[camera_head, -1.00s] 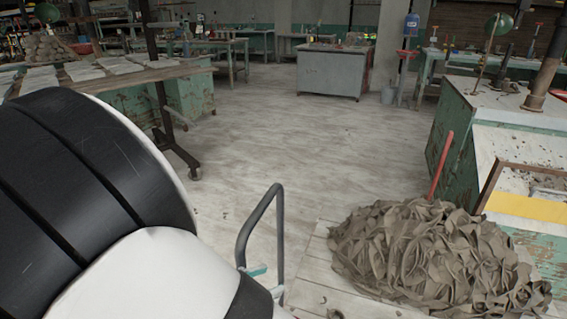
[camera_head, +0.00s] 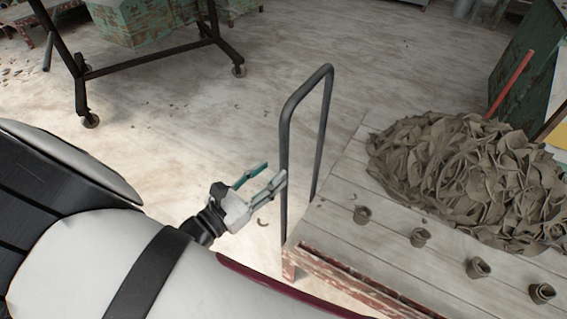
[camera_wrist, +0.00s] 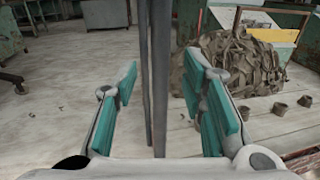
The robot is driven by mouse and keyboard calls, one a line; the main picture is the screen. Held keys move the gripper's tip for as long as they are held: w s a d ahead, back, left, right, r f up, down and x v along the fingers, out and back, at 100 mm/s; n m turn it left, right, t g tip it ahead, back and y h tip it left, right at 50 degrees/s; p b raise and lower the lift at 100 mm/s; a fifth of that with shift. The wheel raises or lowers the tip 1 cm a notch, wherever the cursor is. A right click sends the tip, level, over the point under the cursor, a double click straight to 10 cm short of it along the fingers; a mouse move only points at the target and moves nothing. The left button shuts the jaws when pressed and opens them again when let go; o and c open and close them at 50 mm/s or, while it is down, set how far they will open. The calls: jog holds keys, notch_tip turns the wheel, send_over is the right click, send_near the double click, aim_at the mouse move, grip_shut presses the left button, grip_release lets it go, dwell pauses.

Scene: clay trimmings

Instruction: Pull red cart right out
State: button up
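The cart (camera_head: 335,236) has a pale plank bed with a worn red edge, at the lower right of the head view. A grey tubular handle (camera_head: 286,130) stands upright at its left end. My gripper (camera_head: 274,172) is beside the handle's nearer post, its fingers pointing at it. In the wrist view my gripper (camera_wrist: 162,68) is open, with teal pads apart. The handle posts (camera_wrist: 160,90) show in the gap between the fingers, nearly in line. I cannot tell how deep the post sits between them. Nothing is gripped.
A heap of clay trimmings (camera_head: 455,175) lies on the cart bed, with several small clay pots (camera_head: 420,237) in front of it. A black wheeled stand (camera_head: 150,68) is at the upper left. A green cabinet (camera_head: 520,60) stands beyond the cart. Floor left of the handle is open.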

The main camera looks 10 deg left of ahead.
aim_at(281, 166)
jog(key=x, duration=0.5)
jog(key=shift+w+d+b, duration=0.2)
jog(key=shift+w+b, duration=0.05)
jog(key=shift+b, duration=0.15)
jog(key=shift+c, duration=0.6)
grip_shut()
